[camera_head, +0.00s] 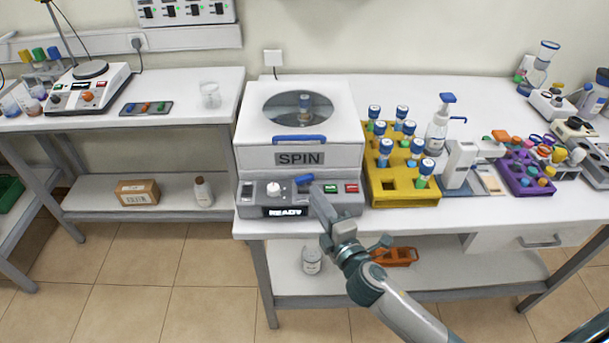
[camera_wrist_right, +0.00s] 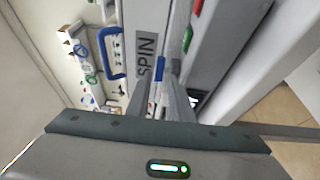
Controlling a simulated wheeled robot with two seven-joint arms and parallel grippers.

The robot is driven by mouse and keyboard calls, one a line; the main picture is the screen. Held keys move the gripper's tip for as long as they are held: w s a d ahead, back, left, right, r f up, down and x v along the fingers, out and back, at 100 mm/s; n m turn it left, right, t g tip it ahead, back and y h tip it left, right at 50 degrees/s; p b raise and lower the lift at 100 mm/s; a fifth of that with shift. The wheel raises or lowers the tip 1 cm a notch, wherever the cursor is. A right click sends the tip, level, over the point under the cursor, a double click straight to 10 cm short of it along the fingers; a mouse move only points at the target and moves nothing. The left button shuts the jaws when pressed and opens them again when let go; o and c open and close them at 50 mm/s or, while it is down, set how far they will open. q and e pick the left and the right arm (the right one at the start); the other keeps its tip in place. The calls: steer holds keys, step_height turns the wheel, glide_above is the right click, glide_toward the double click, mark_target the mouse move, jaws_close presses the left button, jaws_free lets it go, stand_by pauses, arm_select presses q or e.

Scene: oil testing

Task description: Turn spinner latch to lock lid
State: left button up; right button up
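The spinner (camera_head: 300,135) is a white box with a round window in its lid (camera_head: 262,97); the lid is down. A blue handle (camera_head: 299,140) is on its front above the SPIN label, and also shows in the right wrist view (camera_wrist_right: 108,52). The blue latch (camera_head: 304,179) is on the grey panel below. Blue also shows by my right fingertips in the wrist view (camera_wrist_right: 160,70). My right gripper (camera_head: 319,197) reaches the panel just right of the latch. Its fingers (camera_wrist_right: 171,78) are close together; whether they grip the latch is unclear. My left gripper is not in view.
The panel has a white knob (camera_head: 273,192), a READY display (camera_head: 284,212), a green button (camera_head: 330,189) and a red button (camera_head: 351,188). A yellow rack (camera_head: 405,197) with several blue-capped tubes stands close to the right.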

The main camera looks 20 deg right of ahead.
mark_target(306, 181)
steer(key=w, duration=0.2)
steer(key=w+p, duration=0.1)
steer(key=w, duration=0.2)
steer(key=w+a, duration=0.1)
steer(key=w, duration=0.2)
steer(key=shift+p, duration=0.3)
jaws_close()
